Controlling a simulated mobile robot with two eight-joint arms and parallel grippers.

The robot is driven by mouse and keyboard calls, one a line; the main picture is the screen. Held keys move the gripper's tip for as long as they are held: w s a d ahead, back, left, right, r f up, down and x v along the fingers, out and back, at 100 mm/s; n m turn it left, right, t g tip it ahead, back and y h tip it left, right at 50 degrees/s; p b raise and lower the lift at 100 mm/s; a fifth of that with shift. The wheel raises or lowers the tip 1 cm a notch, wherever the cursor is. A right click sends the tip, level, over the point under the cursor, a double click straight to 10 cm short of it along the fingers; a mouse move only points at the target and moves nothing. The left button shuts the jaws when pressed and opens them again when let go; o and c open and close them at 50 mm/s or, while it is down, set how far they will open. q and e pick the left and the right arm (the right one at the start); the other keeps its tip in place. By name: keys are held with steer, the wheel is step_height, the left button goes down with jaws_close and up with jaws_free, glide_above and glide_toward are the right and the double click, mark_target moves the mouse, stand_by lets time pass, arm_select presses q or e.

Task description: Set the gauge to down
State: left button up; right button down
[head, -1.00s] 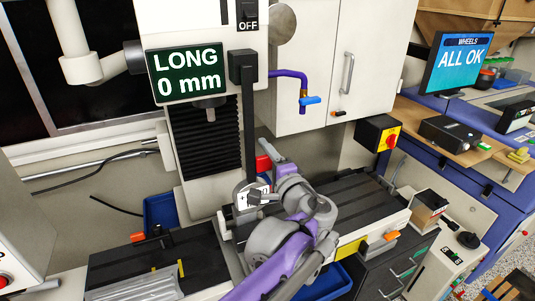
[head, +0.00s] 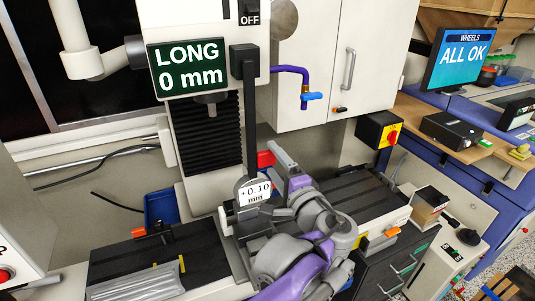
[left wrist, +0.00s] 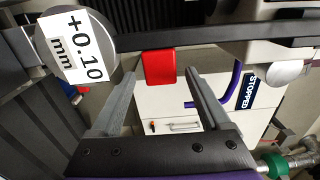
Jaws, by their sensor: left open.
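The gauge (head: 253,191) is a round dial with a white label reading "+0.10 mm", at the lower end of a black bar (head: 249,115) that hangs upright from the machine head. The gauge also shows in the left wrist view (left wrist: 75,45), at upper left. A red block (head: 266,158) sits beside the bar, right of it in the head view; it also shows in the left wrist view (left wrist: 159,67). My left gripper (head: 281,185) is open and empty, just right of the gauge. In the left wrist view its fingertips (left wrist: 160,76) stand either side of the red block, apart from it.
A green screen (head: 187,69) reads "LONG 0 mm". The dark machine table (head: 345,210) runs below the gauge. A white cabinet (head: 335,60) with a purple pipe (head: 292,71) stands behind. A yellow and red switch (head: 391,137) is at the right.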

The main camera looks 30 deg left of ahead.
arm_select(q)
steer(key=v, duration=0.5)
steer(key=shift+s+d, duration=0.1)
stand_by(0.4)
